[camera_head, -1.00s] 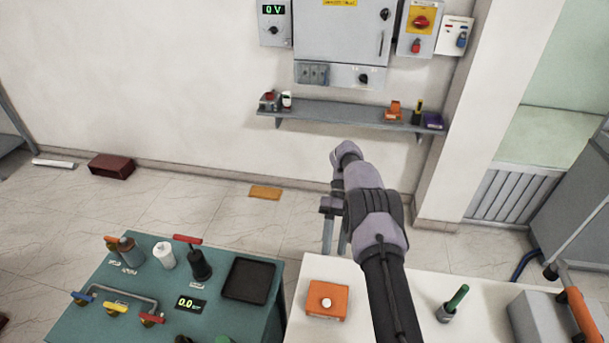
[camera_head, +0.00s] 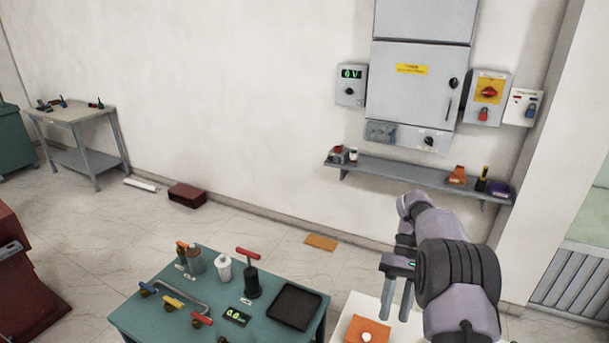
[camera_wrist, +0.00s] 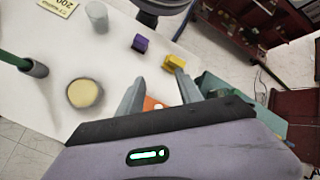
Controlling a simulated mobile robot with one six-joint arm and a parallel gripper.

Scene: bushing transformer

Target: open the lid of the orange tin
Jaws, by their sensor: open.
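The orange tin (camera_head: 364,333) sits on the white table at the bottom of the head view, cut off by the frame edge. It has a pale round knob (camera_head: 366,337) on top. In the wrist view a small part of the orange tin (camera_wrist: 152,103) shows between the fingers, mostly hidden by my gripper body. My gripper (camera_head: 397,300) is above and slightly right of the tin in the head view, apart from it. Its two fingers are spread and empty, as they also are in the wrist view (camera_wrist: 160,86).
The teal table (camera_head: 150,318) with valves, bottles and a black tray (camera_head: 295,306) stands left of the tin. In the wrist view the white table holds a round yellow-topped thing (camera_wrist: 85,94), a glass (camera_wrist: 97,15), a purple block (camera_wrist: 140,43) and a yellow block (camera_wrist: 174,63).

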